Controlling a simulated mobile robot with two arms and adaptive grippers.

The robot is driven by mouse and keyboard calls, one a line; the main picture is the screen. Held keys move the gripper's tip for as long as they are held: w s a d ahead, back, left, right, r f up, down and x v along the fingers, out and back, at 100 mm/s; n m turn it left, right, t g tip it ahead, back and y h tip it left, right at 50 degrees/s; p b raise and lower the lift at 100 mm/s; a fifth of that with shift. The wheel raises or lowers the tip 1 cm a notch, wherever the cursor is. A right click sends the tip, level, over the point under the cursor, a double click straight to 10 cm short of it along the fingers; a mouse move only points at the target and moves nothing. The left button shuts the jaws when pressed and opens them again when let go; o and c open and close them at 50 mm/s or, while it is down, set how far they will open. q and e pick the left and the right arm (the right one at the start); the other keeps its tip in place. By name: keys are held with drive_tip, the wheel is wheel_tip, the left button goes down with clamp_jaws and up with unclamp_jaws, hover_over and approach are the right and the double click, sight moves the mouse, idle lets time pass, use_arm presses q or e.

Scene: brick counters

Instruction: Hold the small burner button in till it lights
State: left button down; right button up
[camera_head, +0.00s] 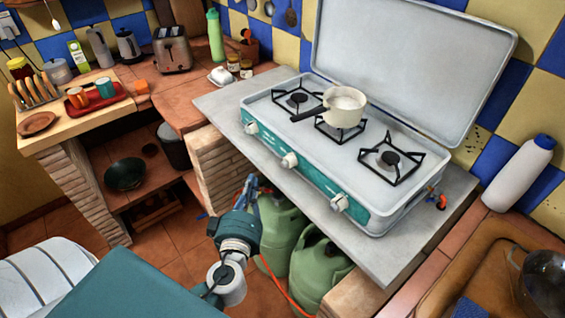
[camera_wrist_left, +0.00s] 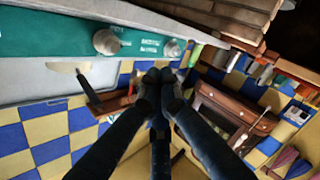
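A white and teal camping stove (camera_head: 370,222) stands on a grey slab with its lid open. Its teal front has a left knob (camera_head: 252,128), a middle knob (camera_head: 290,160) and a right knob (camera_head: 338,202). I cannot make out a separate small button, and no flame shows. My left gripper (camera_head: 251,180) is below the stove front, apart from it, pointing up toward the left knob. In the left wrist view its dark fingertips (camera_wrist_left: 159,77) are together with nothing between them. Two knobs show there, one (camera_wrist_left: 107,42) farther and one (camera_wrist_left: 172,48) nearer the tips. My right gripper is not in view.
A cream pan (camera_head: 346,108) sits on the middle burner. The grey slab (camera_head: 222,101) juts out above green gas bottles (camera_head: 316,262). A white bottle (camera_head: 518,172) stands at right. A toaster (camera_head: 172,50) stands on the back-left counter.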

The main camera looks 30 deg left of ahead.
sight(285, 164)
use_arm(q)
drive_tip(key=w+d, duration=0.1)
drive_tip(key=w, duration=0.3)
drive_tip(key=w+d, duration=0.1)
drive_tip(key=w, duration=0.1)
drive_tip(key=shift+w+d, duration=0.15)
drive_tip(key=shift+d, duration=0.2)
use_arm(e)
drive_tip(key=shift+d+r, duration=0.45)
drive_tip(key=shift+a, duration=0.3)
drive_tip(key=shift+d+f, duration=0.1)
use_arm(q)
drive_tip(key=shift+w+d+b, duration=0.15)
drive_tip(key=shift+w+b, duration=0.25)
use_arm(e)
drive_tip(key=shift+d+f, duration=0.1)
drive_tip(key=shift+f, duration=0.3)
